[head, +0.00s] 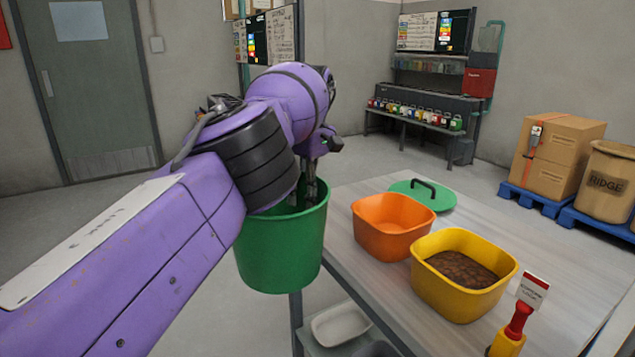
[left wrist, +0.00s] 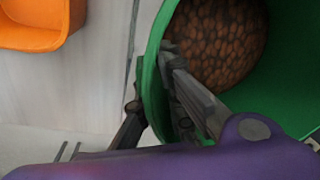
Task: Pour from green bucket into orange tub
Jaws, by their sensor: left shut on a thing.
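The green bucket (head: 282,245) hangs upright just off the left edge of the table in the head view. My left gripper (head: 310,190) is shut on its rim. In the left wrist view the fingers (left wrist: 150,95) straddle the wall of the green bucket (left wrist: 152,70), and brown rounded pieces (left wrist: 222,42) lie inside at the bottom. The orange tub (head: 392,226) stands on the table, right of the bucket and apart from it. Its visible inside looks empty. It also shows at the upper left of the left wrist view (left wrist: 38,38). My right gripper is not in view.
A yellow tub (head: 462,300) with brown contents stands right of the orange tub. A green lid (head: 424,193) with a black handle lies behind. A red and yellow tool (head: 512,330) is at the front right. A white tray (head: 340,325) sits on the lower shelf.

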